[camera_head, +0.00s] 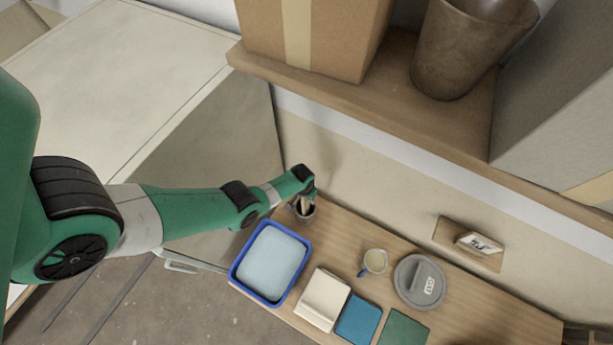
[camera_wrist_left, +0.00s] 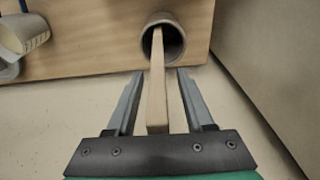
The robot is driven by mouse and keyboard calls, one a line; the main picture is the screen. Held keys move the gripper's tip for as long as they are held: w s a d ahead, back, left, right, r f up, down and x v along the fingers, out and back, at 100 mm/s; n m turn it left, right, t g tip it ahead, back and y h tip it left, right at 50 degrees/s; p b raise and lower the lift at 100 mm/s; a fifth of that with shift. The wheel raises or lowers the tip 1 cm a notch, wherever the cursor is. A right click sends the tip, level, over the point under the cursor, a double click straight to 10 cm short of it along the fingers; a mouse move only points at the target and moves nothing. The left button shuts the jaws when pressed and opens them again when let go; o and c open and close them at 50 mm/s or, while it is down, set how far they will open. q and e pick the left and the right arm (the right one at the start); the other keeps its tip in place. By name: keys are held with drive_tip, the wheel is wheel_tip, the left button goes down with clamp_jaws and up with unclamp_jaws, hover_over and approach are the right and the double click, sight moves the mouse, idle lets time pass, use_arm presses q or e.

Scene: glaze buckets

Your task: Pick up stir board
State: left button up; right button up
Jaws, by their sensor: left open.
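The stir board, a pale wooden stick (camera_wrist_left: 157,85), stands in a grey round holder (camera_wrist_left: 172,45) in the left wrist view, with its free end pointing toward my gripper. In the head view the holder (camera_head: 304,211) sits at the left end of the wooden shelf, partly covered by my arm. My left gripper (camera_wrist_left: 158,80) is open, with one finger on each side of the stick. A gap shows between the stick and each finger. In the head view the left gripper (camera_head: 306,190) is small and right above the holder. My right gripper is not in view.
A blue-rimmed tub (camera_head: 238,272) stands close to the holder. A cream block (camera_head: 322,299), a blue block (camera_head: 358,319), a green block (camera_head: 403,328), a small cup (camera_head: 375,261) and a grey lid (camera_head: 419,281) lie further right. A higher shelf (camera_head: 390,115) carries a box and bucket.

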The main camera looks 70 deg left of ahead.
use_arm(q)
drive_tip(key=shift+r, duration=0.1)
clamp_jaws()
idle(1.2)
